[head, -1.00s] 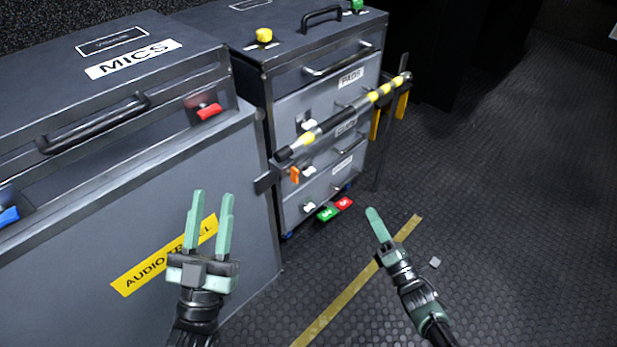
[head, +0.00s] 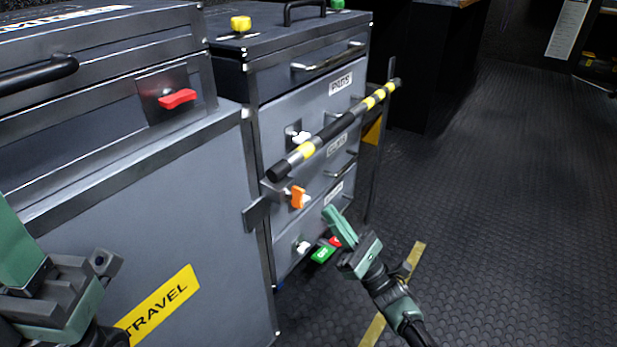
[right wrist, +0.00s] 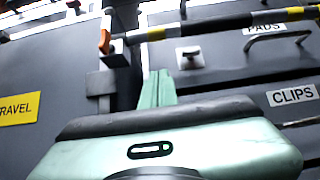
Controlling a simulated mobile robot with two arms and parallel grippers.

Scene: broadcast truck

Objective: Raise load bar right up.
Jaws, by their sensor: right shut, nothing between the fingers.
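The load bar (head: 338,128) is black with yellow bands. It slopes across the front of the drawer cabinet, and its near left end is by an orange latch (head: 298,198). In the right wrist view the bar (right wrist: 215,25) crosses the top, and the orange latch (right wrist: 105,38) is at its left. My right gripper (head: 328,211) is shut and empty, below the bar and apart from it in the head view. Its fingers (right wrist: 158,78) point up in the wrist view. My left gripper (head: 8,225) is cut off by the left picture edge, so its opening is hidden.
The drawer cabinet (head: 281,120) stands behind the bar, with a yellow knob (head: 240,24) on top. A grey case (head: 150,210) with a red latch (head: 177,98) stands at left. Green (head: 322,255) and red tags lie low by the cabinet. Open floor (head: 520,200) lies at right.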

